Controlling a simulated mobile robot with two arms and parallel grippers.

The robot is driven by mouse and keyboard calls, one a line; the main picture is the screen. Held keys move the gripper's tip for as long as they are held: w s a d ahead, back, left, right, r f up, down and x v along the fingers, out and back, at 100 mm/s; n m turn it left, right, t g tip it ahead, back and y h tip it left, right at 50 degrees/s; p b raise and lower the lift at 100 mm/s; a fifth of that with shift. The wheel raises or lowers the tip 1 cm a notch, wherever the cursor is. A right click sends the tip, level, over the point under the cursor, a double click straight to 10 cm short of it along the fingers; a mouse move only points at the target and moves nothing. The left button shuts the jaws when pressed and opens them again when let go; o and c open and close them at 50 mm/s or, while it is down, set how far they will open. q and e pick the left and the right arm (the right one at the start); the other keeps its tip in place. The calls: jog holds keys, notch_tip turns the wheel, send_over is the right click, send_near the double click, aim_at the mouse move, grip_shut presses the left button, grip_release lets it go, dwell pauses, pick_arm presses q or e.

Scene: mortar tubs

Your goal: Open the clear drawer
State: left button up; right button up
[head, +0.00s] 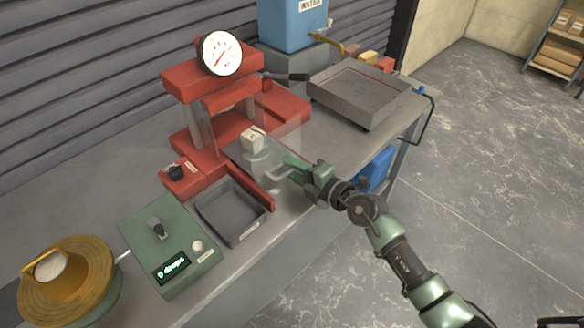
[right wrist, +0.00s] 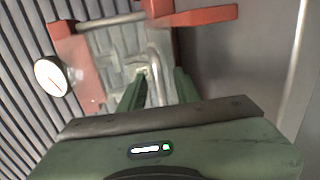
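The red press (head: 212,100) stands on the bench with a round dial gauge (head: 222,53) on top. Its clear drawer (head: 229,150) is a see-through panel at the front, hard to make out, with a pale mortar cube (head: 252,139) showing behind it. A grey metal handle (head: 278,174) is on its front. My right gripper (head: 288,168) is at this handle. In the right wrist view my right gripper's fingers (right wrist: 158,88) are apart, with the handle bar (right wrist: 155,62) between or just beyond them; I cannot tell whether they touch it. My left gripper is out of view.
A grey tray (head: 232,212) and a green counter box (head: 170,245) reading "9 drops" are left of my gripper. A brass round pan (head: 68,285) is at the far left. A larger grey tray (head: 362,95) stands behind. The floor right of the bench is clear.

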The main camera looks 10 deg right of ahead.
jog(key=v, duration=0.7)
jog(key=shift+s+d, duration=0.1)
jog(key=shift+s, duration=0.05)
jog(key=shift+s+d, duration=0.1)
jog(key=shift+s, duration=0.05)
